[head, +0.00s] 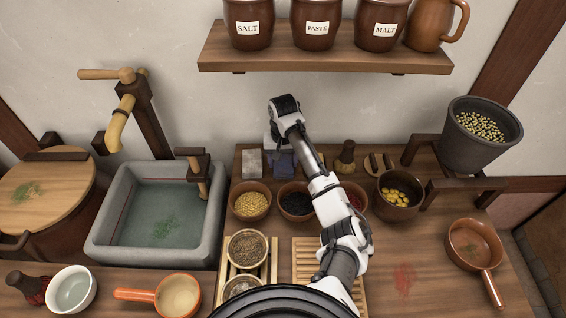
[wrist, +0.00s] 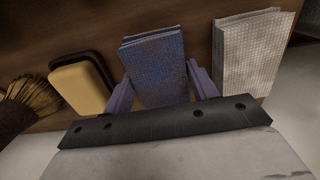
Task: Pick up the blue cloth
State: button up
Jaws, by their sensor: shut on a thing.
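The blue cloth (wrist: 156,66) is a folded, dark blue stack between the two purple fingers of my gripper (wrist: 161,88) in the wrist view. The fingers press on its two sides, and the gripper is shut on it. In the head view the cloth (head: 284,163) shows at the back of the counter, partly hidden by my gripper (head: 281,150) and arm. I cannot tell whether it still touches the wood.
A pale grey folded cloth (wrist: 247,50) lies to its right and a yellow sponge (wrist: 79,88) to its left in the wrist view. Bowls of grain (head: 250,206) and dark seeds (head: 296,203) stand in front. A shelf (head: 325,59) of jars hangs above, and a stone sink (head: 216,225) is left.

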aim_at(283, 161)
notch_tip(283, 161, up, 10)
dwell(0.4)
